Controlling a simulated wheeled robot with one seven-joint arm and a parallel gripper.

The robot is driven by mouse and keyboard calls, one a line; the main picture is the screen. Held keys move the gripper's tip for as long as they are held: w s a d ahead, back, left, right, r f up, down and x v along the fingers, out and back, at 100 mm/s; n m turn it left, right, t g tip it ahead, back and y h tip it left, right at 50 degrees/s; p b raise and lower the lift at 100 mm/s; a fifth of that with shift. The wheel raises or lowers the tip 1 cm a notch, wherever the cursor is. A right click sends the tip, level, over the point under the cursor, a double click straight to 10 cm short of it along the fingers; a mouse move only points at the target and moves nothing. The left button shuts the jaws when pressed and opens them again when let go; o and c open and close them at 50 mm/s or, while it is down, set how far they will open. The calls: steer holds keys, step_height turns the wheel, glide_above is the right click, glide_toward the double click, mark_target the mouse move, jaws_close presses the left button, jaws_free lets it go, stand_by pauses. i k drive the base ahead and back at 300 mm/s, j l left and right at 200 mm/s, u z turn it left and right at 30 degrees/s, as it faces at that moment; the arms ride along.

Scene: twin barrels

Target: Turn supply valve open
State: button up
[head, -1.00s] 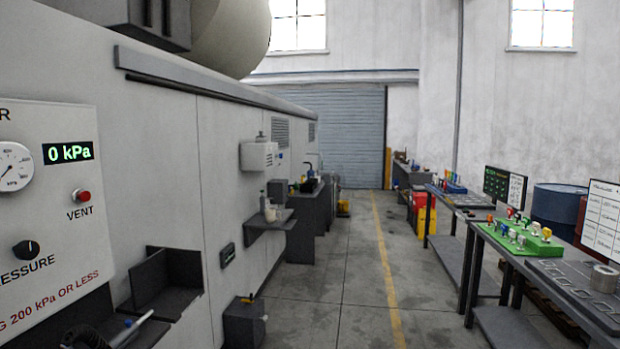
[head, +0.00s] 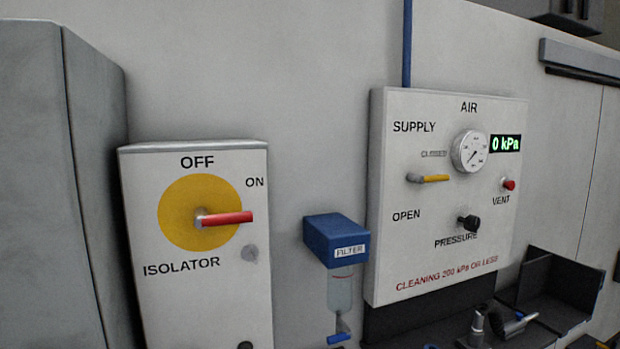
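The supply valve (head: 430,179) is a yellow lever on the white air panel (head: 415,262). Its lever lies about horizontal, pointing right from its pivot. The word CLOSED stands above it and OPEN stands below it, under the heading SUPPLY. The pressure gauge (head: 470,151) is to its upper right, and the green display (head: 505,143) reads 0 kPa. My gripper is not in view.
Left of the panel are a blue-topped filter (head: 336,240) and an isolator box (head: 205,300) with a red handle (head: 226,219) pointing right towards ON. The panel also has a red vent button (head: 508,184) and a black pressure knob (head: 468,223). Dark trays (head: 560,290) jut out at lower right.

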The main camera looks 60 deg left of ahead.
mark_target(420, 180)
steer(key=u, duration=1.45)
steer(key=i, duration=0.9)
